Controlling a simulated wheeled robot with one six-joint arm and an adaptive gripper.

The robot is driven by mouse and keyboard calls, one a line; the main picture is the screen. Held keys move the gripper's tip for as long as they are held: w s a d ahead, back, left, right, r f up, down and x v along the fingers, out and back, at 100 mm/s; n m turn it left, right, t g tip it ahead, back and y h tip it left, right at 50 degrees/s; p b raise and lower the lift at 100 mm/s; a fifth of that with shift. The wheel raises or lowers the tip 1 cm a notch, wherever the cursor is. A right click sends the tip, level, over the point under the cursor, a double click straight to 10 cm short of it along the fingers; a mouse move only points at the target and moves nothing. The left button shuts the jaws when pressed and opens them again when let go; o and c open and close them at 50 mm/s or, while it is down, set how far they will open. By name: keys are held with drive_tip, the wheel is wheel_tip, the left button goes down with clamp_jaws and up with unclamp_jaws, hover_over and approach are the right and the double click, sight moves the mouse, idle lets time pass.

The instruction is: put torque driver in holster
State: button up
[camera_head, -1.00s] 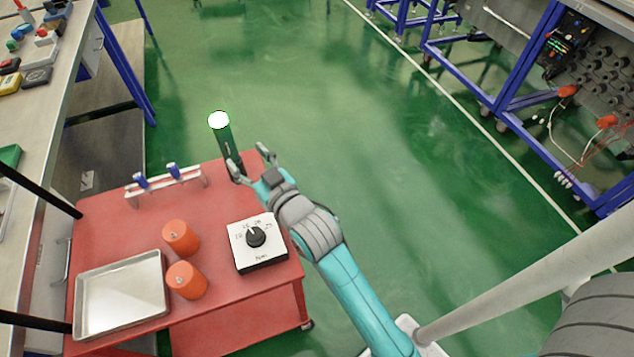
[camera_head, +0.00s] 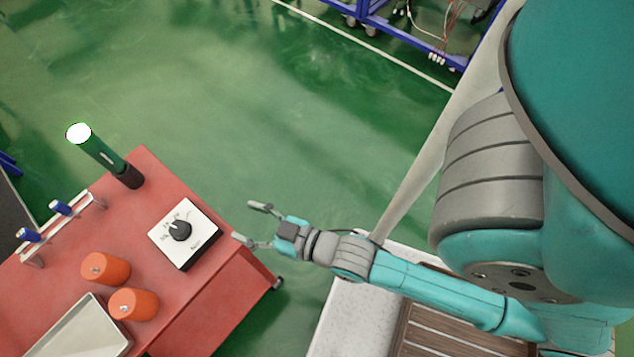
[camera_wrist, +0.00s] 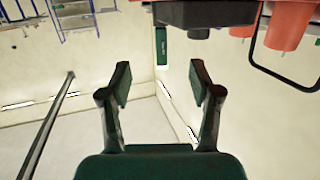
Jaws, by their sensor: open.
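The wrist view shows nothing between the fingers (camera_wrist: 161,82).
The red cart (camera_head: 205,300) carries a white box with a black dial (camera_head: 181,229), two orange cylinders (camera_head: 105,268), a metal tray (camera_head: 75,335) and a rack (camera_head: 70,226) with two blue-handled tools. The green floor (camera_head: 270,110) behind and right of the cart is clear.

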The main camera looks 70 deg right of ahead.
drive_tip(key=s+r+g, duration=0.1)
drive_tip(key=s+r, duration=0.1)
drive_tip(key=s, duration=1.6)
drive_tip(key=shift+s, duration=0.25)
